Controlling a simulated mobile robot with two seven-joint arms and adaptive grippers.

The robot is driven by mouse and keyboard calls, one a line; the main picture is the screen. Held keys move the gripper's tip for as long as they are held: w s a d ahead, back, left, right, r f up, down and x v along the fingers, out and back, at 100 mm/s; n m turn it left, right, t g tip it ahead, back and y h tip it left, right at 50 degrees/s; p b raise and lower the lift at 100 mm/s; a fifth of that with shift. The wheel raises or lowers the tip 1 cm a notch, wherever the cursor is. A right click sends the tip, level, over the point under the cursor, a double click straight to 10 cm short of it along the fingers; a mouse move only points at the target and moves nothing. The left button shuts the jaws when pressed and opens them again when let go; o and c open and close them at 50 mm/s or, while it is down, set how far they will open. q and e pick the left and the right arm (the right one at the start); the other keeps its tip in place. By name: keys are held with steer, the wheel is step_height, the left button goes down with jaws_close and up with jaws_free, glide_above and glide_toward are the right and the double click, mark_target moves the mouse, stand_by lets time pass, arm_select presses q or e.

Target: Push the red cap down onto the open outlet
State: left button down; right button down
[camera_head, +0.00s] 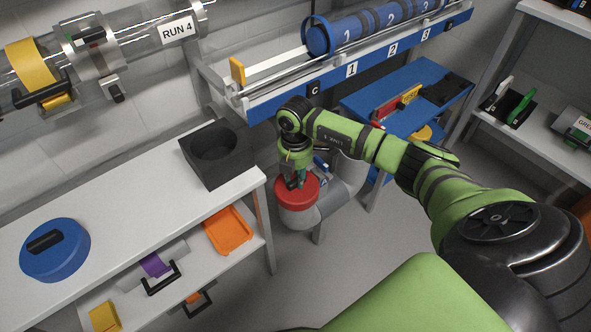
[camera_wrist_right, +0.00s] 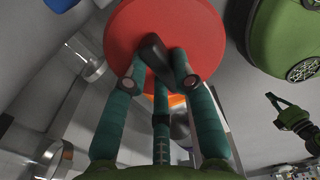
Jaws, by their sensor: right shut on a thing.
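The red cap (camera_head: 311,192) is a round disc with a dark bar handle (camera_wrist_right: 156,52) on top. It appears over the upward end of the grey pipe outlet (camera_head: 299,219). The outlet's mouth is hidden, and I cannot tell whether the cap touches it or how far down it sits. My right gripper (camera_head: 295,182) reaches down from above and is shut on the cap's handle. In the right wrist view its teal fingers (camera_wrist_right: 160,78) close around the handle against the red disc (camera_wrist_right: 128,37). A small green arm part (camera_wrist_right: 297,120), possibly my left arm, shows at the right there.
A white bench (camera_head: 120,190) at the left bears a black holder (camera_head: 231,166) and a blue lid (camera_head: 70,262). Its lower shelf holds an orange tray (camera_head: 229,231). A blue table (camera_head: 420,82) stands behind the outlet. Bare floor (camera_head: 365,228) lies right of the outlet.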

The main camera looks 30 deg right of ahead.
steer(key=shift+f, duration=0.3)
stand_by(0.5)
steer(key=c, duration=0.9)
jaws_free()
steer(key=shift+c, duration=0.2)
step_height(320, 180, up, 12)
